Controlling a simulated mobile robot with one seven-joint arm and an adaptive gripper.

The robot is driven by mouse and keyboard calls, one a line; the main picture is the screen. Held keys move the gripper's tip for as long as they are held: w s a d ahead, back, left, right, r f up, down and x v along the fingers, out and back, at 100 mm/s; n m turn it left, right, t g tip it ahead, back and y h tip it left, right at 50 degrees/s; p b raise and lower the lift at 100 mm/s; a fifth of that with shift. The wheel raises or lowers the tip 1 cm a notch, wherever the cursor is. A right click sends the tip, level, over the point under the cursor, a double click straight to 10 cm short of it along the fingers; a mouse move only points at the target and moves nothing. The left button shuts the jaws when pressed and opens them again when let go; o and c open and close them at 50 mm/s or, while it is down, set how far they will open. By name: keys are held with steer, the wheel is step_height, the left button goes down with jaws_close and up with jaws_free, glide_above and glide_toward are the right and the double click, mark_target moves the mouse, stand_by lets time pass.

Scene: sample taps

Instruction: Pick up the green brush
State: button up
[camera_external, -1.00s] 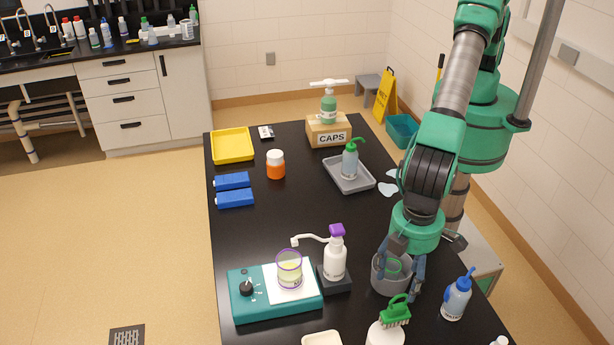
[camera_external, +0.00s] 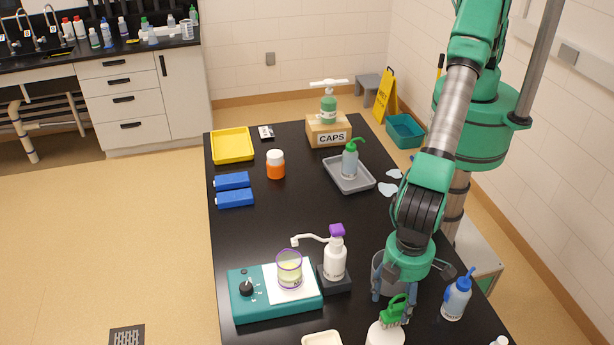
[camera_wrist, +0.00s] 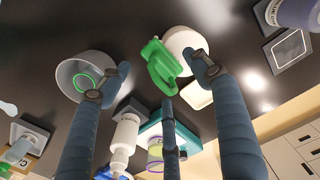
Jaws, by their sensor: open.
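The green brush (camera_external: 395,312) rests on top of a white round container (camera_external: 384,335) near the front edge of the black table. In the wrist view the brush (camera_wrist: 160,68) shows between my spread blue-grey fingers, with the white container (camera_wrist: 184,42) behind it. My gripper (camera_external: 395,294) is open and empty, just behind and around the brush in the external view. In the wrist view the gripper (camera_wrist: 162,80) has its fingertips apart from the brush, as far as I can tell. The bristles are partly hidden in the wrist view.
A grey pot (camera_wrist: 82,76) stands close beside the left finger. A blue-capped bottle (camera_external: 456,297) stands to the right. A white pump bottle (camera_external: 335,260) and a teal stirrer plate (camera_external: 245,305) with a beaker (camera_external: 289,268) stand to the left. The table's middle is clear.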

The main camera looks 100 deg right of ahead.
mark_target(396, 304)
steer(key=shift+f, duration=0.1)
stand_by(0.3)
steer(key=shift+f+p, duration=0.7)
steer(key=shift+f, duration=1.85)
steer(key=c, duration=1.4)
steer(key=shift+r, duration=0.15)
steer(key=shift+r, duration=0.65)
steer(key=shift+s+d+r+b, duration=0.15)
steer(key=shift+r+b, duration=0.15)
steer(key=shift+r, duration=0.2)
steer(key=shift+s+d+r+b, duration=0.15)
steer(key=shift+r+b, duration=0.15)
steer(key=shift+r, duration=0.2)
steer(key=s+d, duration=0.3)
steer(key=s+d+r+b, duration=0.1)
steer(key=s+d, duration=0.3)
steer(key=s+d+b, duration=0.1)
steer(key=s+d, duration=0.2)
steer(key=d, duration=0.1)
steer(key=shift+s+d+r, duration=0.1)
steer(key=shift+s+r, duration=0.1)
